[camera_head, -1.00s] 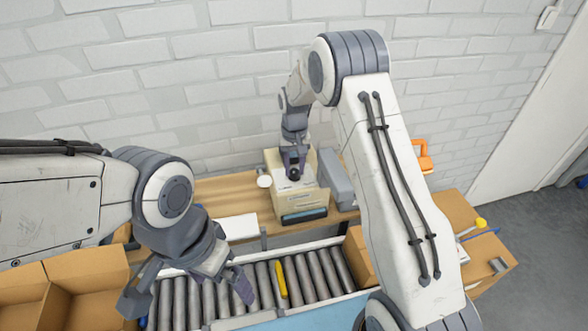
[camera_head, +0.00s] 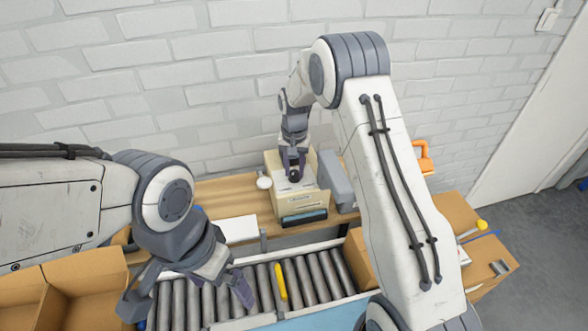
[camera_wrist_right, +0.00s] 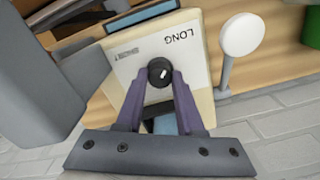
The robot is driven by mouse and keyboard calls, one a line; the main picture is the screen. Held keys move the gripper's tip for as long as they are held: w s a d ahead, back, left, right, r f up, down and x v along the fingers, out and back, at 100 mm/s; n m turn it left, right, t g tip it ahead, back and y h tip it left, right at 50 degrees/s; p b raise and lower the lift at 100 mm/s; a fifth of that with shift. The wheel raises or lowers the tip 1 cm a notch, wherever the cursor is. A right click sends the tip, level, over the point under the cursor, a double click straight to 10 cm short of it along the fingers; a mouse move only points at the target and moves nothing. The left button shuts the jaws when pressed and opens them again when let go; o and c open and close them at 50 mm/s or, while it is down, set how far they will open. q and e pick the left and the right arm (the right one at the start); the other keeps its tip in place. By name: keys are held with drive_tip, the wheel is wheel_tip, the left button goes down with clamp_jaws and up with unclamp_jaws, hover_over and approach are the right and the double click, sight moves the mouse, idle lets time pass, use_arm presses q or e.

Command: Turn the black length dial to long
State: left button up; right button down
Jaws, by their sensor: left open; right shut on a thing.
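The black length dial (camera_wrist_right: 160,72) sits on the pale top panel of a cream machine (camera_head: 302,205). The panel carries the printed word LONG and a smaller word that looks like SHORT, both upside down in the right wrist view. A short white mark on the dial is slanted; I cannot tell exactly which word it points at. My right gripper (camera_head: 293,174) is shut on the dial, with its purple-grey fingertips (camera_wrist_right: 160,80) at either side of it. My left gripper (camera_head: 186,299) is open and empty above the roller conveyor.
The machine stands on a wooden bench (camera_head: 215,190) against a white brick wall. A grey box (camera_head: 337,180) stands close on its right. A round white disc (camera_wrist_right: 242,34) on a post is beside it. A yellow bar (camera_head: 280,282) lies on the conveyor (camera_head: 318,275). Open cardboard boxes (camera_head: 85,282) are at left.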

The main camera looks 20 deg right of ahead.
sight(294, 172)
drive_tip(key=c, duration=0.5)
unclamp_jaws()
drive_tip(key=shift+r, duration=0.1)
drive_tip(key=shift+r+b, duration=1.3)
drive_tip(key=shift+r, duration=3.9)
